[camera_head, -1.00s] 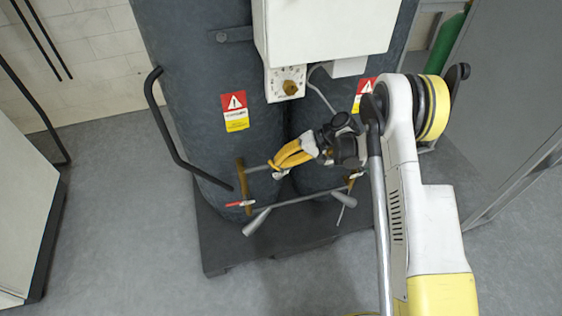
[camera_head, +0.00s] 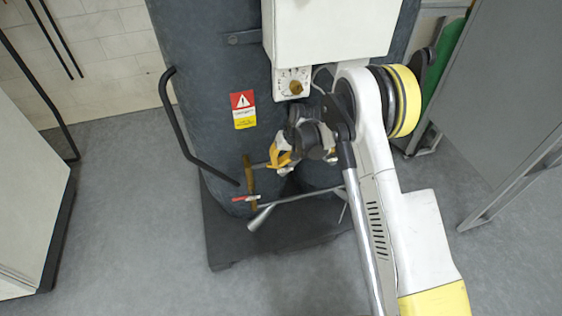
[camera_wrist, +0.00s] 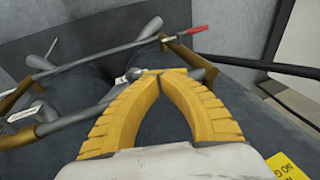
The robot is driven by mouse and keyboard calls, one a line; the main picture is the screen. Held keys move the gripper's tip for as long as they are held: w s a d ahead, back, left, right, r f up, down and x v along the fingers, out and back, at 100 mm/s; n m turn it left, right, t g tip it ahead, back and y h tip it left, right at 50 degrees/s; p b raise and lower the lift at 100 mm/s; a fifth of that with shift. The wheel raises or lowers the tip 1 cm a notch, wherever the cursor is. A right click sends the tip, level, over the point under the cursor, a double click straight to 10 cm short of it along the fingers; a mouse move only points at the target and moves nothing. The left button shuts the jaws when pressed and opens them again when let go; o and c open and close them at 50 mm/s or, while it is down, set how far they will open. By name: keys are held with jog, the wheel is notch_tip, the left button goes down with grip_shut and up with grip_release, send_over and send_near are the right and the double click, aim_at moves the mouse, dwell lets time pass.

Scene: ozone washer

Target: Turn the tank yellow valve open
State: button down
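My gripper (camera_wrist: 160,77) is low in front of the dark tank (camera_head: 210,90). Its yellow fingers arch together and their tips meet in the wrist view. A small yellow bar, which looks like the yellow valve handle (camera_wrist: 178,70), lies across just at the fingertips, with a pale tag beside it on the grey pipe. I cannot tell whether the tips grip it or only touch or overlap it. In the head view, my gripper (camera_head: 275,158) hides the valve, close to the brass-coloured upright pipe (camera_head: 250,175).
A red-handled valve (camera_head: 240,199) sits on the brass pipe nearby. A grey pipe (camera_head: 310,196) runs low across the tank front. A black curved rail (camera_head: 172,118) stands out at left. A white cabinet (camera_head: 30,190) is far left; open floor lies in front.

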jog(key=shift+a+f+h, duration=0.3)
jog(key=shift+a+f, duration=0.05)
jog(key=shift+s+a+f+t+h+b, duration=0.15)
jog(key=shift+a+f+t+h+b, duration=0.2)
jog(key=shift+h, duration=0.35)
jog(key=shift+f, duration=0.25)
